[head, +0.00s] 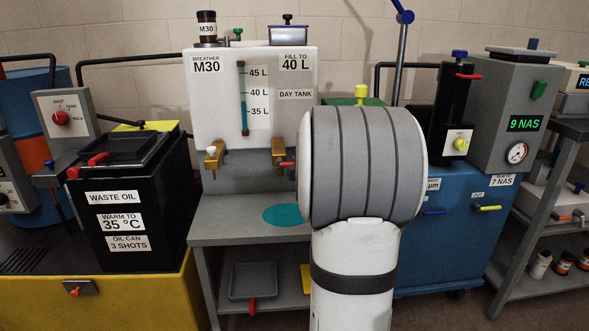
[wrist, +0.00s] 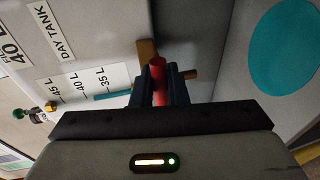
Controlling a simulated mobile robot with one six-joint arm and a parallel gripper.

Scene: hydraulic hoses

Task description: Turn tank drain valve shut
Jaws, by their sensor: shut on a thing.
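The white day tank (head: 255,110) stands on a grey bench, with a brass drain valve (head: 278,150) low on its right front. The valve's red handle (head: 287,164) sticks out sideways to the right in the head view, partly covered by my arm. In the wrist view, the brass valve body (wrist: 147,50) sits beyond my fingers, and the red handle (wrist: 157,72) lies between them. My gripper (wrist: 160,90) is shut on this handle. My gripper is hidden behind my arm in the head view.
Another brass fitting (head: 214,155) is at the tank's lower left. The sight gauge (head: 243,97) runs up the tank front. A teal disc (head: 284,214) lies on the bench top (head: 225,220). The black waste oil box (head: 130,205) is left; a blue cart (head: 450,240) is right.

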